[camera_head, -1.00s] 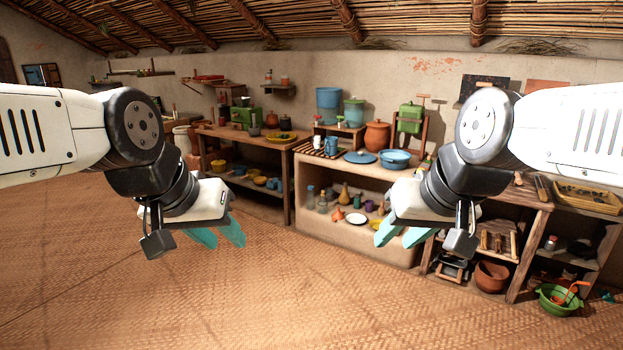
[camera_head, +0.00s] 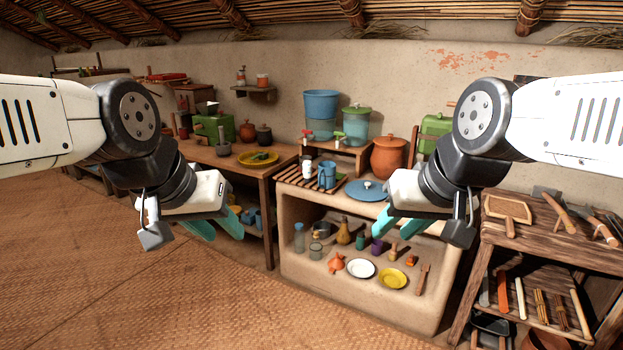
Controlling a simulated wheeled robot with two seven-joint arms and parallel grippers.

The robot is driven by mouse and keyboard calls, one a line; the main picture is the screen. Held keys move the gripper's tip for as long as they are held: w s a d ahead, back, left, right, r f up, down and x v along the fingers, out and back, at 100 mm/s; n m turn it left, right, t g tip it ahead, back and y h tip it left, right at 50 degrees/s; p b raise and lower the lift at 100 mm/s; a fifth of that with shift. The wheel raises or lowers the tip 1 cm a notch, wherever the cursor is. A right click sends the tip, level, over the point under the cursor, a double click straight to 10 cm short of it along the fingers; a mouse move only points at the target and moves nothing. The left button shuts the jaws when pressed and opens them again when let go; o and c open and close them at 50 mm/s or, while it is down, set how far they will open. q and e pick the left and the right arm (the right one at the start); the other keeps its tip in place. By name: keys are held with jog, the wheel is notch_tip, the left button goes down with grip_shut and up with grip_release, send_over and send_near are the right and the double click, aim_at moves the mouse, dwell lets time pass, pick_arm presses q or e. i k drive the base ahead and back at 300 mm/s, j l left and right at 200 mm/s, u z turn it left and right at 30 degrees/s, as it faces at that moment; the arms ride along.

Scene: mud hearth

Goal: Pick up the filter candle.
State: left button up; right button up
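I cannot pick out the filter candle with certainty. A small white upright piece (camera_head: 307,168) stands on the slatted rack (camera_head: 293,180) beside a blue mug (camera_head: 327,175); it is too small to tell whether it is the candle. Behind it is a water filter with a blue upper bucket (camera_head: 320,103) and a teal lower part. My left gripper (camera_head: 228,234) is open and empty, held up in front of the wooden table on the left. My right gripper (camera_head: 391,234) is open and empty, in front of the clay counter, and its arm covers part of the counter's right side.
The clay counter (camera_head: 420,310) has a lower niche with bottles, a white plate (camera_head: 360,268) and a yellow plate (camera_head: 392,278). A blue lid (camera_head: 367,191) and an orange pot (camera_head: 388,156) are on top. A wooden shelf (camera_head: 560,245) stands right. The mat floor (camera_head: 150,290) at left is clear.

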aim_at(306, 165)
jog(key=i+z, duration=0.4)
jog(key=k+z, duration=0.1)
jog(key=z, duration=0.4)
jog(key=u, duration=0.9)
jog(key=i+j, duration=0.2)
jog(key=i, duration=0.6)
jog(key=i+j+u, duration=0.1)
jog(key=i, duration=0.7)
jog(key=i+j, duration=0.2)
jog(key=i, duration=0.6)
